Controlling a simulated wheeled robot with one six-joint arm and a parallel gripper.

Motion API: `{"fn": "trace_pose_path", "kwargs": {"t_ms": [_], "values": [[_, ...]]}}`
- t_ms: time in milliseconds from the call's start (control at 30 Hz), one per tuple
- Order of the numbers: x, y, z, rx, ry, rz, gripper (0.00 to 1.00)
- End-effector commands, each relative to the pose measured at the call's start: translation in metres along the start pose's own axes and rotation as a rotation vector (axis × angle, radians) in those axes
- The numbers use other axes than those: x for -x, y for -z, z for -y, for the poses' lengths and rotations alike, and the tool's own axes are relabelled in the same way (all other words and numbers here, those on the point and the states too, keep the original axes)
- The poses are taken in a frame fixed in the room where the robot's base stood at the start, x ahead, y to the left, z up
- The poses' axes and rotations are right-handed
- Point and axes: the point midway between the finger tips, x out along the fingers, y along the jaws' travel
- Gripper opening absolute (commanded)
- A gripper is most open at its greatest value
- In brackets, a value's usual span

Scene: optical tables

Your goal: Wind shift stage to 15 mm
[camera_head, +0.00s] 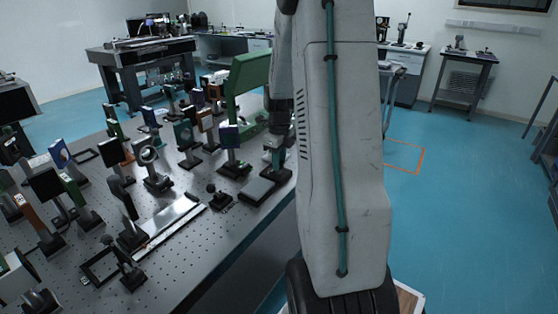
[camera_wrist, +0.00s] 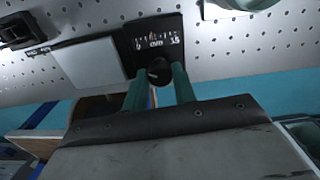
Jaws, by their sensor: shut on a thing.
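The shift stage is a low black block with a flat grey plate (camera_wrist: 90,62) on its left in the wrist view. Its dark panel (camera_wrist: 155,32) carries white scale marks and figures, too small to read surely. A round black knob (camera_wrist: 159,70) sticks out of the panel's near side. My gripper (camera_wrist: 159,82) has its two green fingers shut on this knob, one on each side.
The perforated optical table (camera_head: 215,250) holds several mounted optics close to the stage, including a blue-faced post mount (camera_head: 229,137). A small black knobbed post (camera_head: 215,195) stands left of the stage. A large green frame (camera_head: 247,85) rises behind. Blue floor (camera_head: 460,210) lies open at right.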

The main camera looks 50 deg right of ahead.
Motion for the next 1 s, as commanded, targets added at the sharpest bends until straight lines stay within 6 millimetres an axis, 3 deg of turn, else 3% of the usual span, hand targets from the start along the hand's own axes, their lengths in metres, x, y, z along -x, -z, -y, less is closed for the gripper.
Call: {"fn": "trace_pose_path", "kwargs": {"t_ms": [367, 400, 467, 767, 1000], "values": [[0.001, -0.001, 0.001, -0.002, 0.003, 0.003, 0.04], [0.001, -0.001, 0.001, -0.002, 0.003, 0.003, 0.38], [0.001, -0.001, 0.001, -0.002, 0.003, 0.003, 0.49], [0.003, -0.001, 0.001, -0.002, 0.002, 0.002, 0.49], [0.037, -0.001, 0.001, -0.002, 0.005, 0.004, 0.49]]}}
